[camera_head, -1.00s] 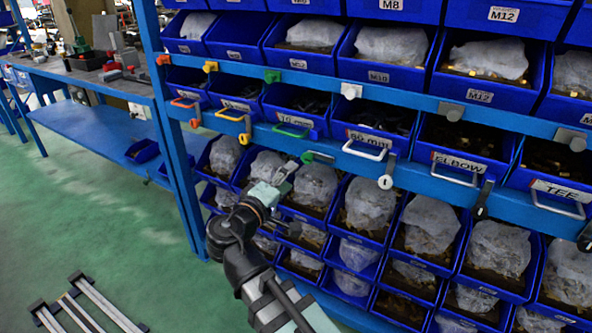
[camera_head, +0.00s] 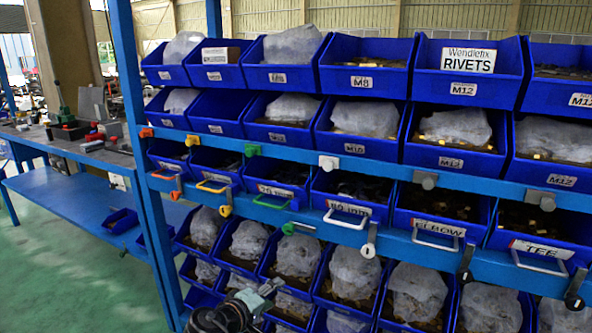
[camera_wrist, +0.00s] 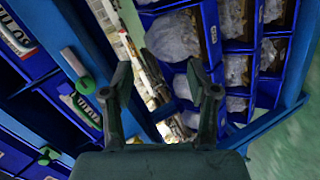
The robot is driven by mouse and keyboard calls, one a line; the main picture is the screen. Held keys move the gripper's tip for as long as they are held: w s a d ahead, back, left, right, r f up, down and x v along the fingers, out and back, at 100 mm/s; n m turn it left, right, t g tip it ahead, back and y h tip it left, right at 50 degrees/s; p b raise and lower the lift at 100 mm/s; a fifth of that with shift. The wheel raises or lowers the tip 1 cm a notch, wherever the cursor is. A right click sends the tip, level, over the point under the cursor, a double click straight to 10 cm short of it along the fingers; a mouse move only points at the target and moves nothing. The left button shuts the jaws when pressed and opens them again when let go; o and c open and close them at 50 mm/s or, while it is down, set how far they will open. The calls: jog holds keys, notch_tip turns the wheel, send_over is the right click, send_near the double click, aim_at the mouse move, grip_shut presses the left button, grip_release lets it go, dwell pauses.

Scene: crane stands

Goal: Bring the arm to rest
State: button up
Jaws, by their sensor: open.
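My gripper (camera_head: 268,290) shows at the bottom of the head view, in front of the lower bins of the blue shelf. Most of my arm is below the picture edge. In the wrist view my gripper (camera_wrist: 158,82) has its two dark fingers apart with nothing between them. Beyond the fingers are blue bins and a blue shelf rail, seen tilted. I cannot tell the exact gap between the fingers and the bins.
The blue rack (camera_head: 400,178) holds rows of labelled bins, with colored handles (camera_head: 345,218) jutting from the middle row. A blue workbench (camera_head: 70,200) with tools stands at the left. The green floor (camera_head: 60,280) is clear at lower left.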

jog(key=s+d+f+m+g, duration=0.1)
jog(key=s+d+f+g, duration=0.3)
jog(key=f, duration=0.6)
jog(key=s+d+f+m+g, duration=0.1)
jog(key=s+d+f+g, duration=0.3)
jog(key=f, duration=0.7)
jog(key=s+d+f+g, duration=0.4)
jog(key=f, duration=0.6)
jog(key=s+d+f+m+g+y, duration=0.2)
jog(key=s+d+f+g, duration=0.3)
jog(key=s, duration=0.4)
jog(key=s+d+f+m+g+y, duration=0.3)
jog(key=s+f, duration=0.3)
jog(key=s, duration=0.4)
jog(key=s+d+f+m+g+y, duration=0.25)
jog(key=s+f, duration=0.35)
jog(key=s, duration=0.3)
jog(key=w+r+t+p, duration=0.2)
jog(key=r+p, duration=0.6)
jog(key=p, duration=0.4)
jog(key=w+d+r+t+p, duration=0.1)
jog(key=w+r+p, duration=0.1)
jog(key=r+p, duration=0.6)
jog(key=p, duration=0.3)
jog(key=shift+w+d+r+n+t+h+p, duration=0.15)
jog(key=shift+w+r+n+t+h+p, duration=0.1)
jog(key=shift+w+n+t+h+p, duration=0.1)
